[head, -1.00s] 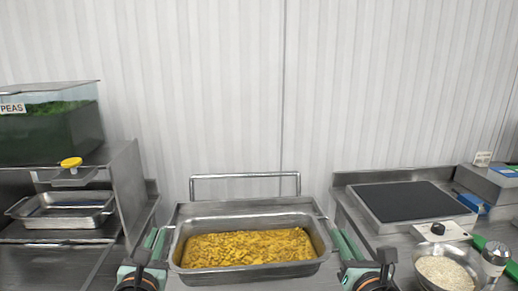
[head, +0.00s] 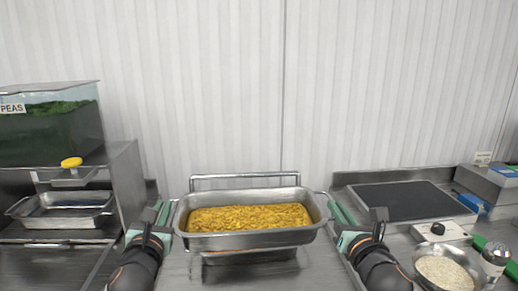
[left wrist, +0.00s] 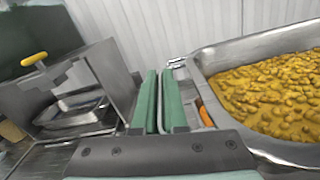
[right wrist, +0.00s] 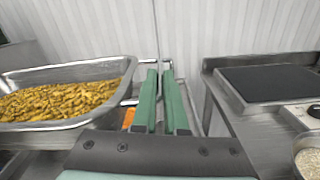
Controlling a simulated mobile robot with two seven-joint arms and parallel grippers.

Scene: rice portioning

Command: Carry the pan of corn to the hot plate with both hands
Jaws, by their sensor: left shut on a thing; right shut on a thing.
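The steel pan of corn (head: 250,242) is level and raised above the counter in the middle of the head view, full of yellow corn (head: 250,217). My left gripper (head: 163,217) is shut on the pan's left handle; its green fingers (left wrist: 160,100) show beside the pan's left wall in the left wrist view. My right gripper (head: 337,210) is shut on the right handle; its fingers (right wrist: 162,100) show beside the pan in the right wrist view. The hot plate (head: 405,202), a dark flat top in a steel frame, is to the right of the pan and is empty.
A control box with a black knob (head: 440,231), a bowl of rice (head: 445,272) and a shaker (head: 494,258) stand in front of the hot plate. At left are a shelf with a peas container (head: 50,130) and an empty steel pan (head: 62,212).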

